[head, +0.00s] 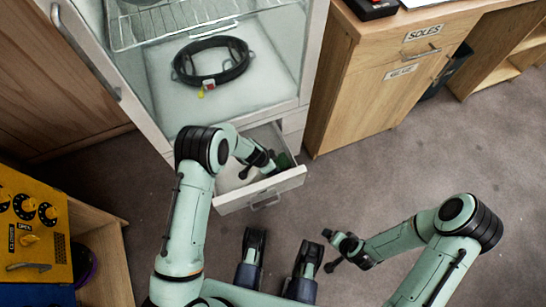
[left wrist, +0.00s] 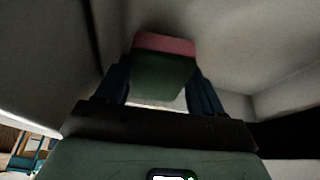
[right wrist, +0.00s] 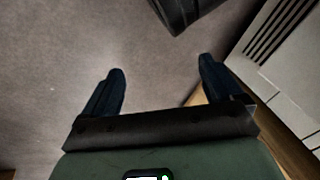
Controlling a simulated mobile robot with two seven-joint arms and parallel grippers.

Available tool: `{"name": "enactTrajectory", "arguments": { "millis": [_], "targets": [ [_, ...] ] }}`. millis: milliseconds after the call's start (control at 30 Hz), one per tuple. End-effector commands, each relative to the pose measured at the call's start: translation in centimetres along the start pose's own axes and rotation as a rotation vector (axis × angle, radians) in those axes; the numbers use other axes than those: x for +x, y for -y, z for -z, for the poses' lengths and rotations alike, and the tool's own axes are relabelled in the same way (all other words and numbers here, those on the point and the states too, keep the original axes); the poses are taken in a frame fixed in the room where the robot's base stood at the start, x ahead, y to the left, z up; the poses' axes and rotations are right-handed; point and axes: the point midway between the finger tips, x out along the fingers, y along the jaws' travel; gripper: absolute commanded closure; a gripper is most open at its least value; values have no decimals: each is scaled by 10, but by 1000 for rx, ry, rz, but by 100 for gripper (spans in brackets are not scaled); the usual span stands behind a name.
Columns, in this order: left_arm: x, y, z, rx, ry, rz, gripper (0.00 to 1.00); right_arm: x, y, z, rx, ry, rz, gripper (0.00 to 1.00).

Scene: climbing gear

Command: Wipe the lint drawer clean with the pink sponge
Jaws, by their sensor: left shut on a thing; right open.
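The lint drawer (head: 290,181) is pulled out below the white cabinet, and my left arm reaches down into it. In the left wrist view, my left gripper (left wrist: 162,85) is shut on the pink sponge (left wrist: 168,43), which has a pink layer and a dark green layer. Pale grey drawer walls surround it in that view; I cannot tell if the sponge touches the drawer floor. In the head view the arm partly hides the drawer's inside. My right gripper (right wrist: 162,80) is open and empty above the carpet, right of the drawer; it also shows in the head view (head: 328,250).
The open cabinet (head: 165,105) above the drawer holds a wire rack (head: 175,22) and a black ring (head: 211,62) with a yellow and red tag. A wooden desk (head: 345,80) stands right of it, a yellow panel box (head: 30,235) at left. Carpet at right is clear.

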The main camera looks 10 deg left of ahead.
Motion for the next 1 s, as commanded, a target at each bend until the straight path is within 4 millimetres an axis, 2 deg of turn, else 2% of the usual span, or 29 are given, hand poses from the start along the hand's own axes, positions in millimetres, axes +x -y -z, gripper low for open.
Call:
{"name": "enactTrajectory", "arguments": {
  "millis": [67,600,1000],
  "targets": [
    [-7,0,3,-1,-1,1,57,-6,5,6,-5,-17,8,7],
    [-45,3,16,-5,-1,4,57,-36,13,-34,-13,106,14,7],
    [-50,3,17,-6,0,3,57,-40,15,-42,-15,130,15,7]
  ]
}}
